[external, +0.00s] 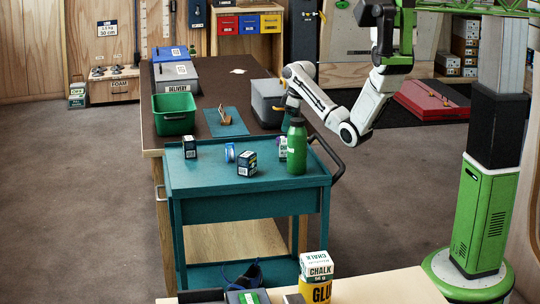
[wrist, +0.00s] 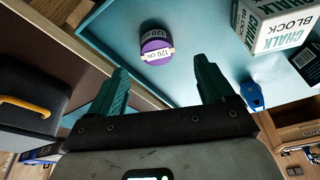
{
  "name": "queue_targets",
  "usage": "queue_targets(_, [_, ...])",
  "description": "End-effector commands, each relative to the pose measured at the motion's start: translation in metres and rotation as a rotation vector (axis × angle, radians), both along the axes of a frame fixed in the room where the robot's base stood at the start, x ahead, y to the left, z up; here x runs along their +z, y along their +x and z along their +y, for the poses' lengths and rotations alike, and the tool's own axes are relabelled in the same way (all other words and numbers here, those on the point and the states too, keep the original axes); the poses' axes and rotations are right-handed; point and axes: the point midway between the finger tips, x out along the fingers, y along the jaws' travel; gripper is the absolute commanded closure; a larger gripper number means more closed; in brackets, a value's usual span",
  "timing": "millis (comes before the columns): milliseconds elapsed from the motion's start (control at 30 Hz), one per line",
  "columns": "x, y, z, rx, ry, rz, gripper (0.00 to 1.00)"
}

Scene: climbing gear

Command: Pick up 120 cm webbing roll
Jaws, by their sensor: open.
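The 120 cm webbing roll (wrist: 155,45) is purple with a white label reading "120 cm". In the wrist view it sits on the teal cart top (wrist: 195,25), beyond and roughly between my fingertips. My gripper (wrist: 162,70) is open with two dark green fingers and nothing between them; the roll is apart from them. In the external view my arm reaches over the far right part of the cart (external: 205,178), and the green bottle (external: 297,150) hides my gripper's end. The roll is hard to make out there, beside the bottle.
A chalk block box (wrist: 275,25) stands right of the roll, with a blue roll (wrist: 252,95) nearer. A black box (external: 190,148) stands at the cart's far left. Behind the cart, the brown table holds a grey case (external: 267,98) and a green bin (external: 174,122).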

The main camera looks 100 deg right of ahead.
Motion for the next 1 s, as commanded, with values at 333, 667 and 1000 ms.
queue_targets(333, [-0.029,0.006,-0.005,-0.002,0.001,0.002,0.19])
queue_targets(667, [-0.064,0.015,-0.010,-0.001,-0.003,0.000,0.19])
queue_targets(1000, [-0.064,0.015,-0.010,-0.001,-0.002,0.000,0.30])
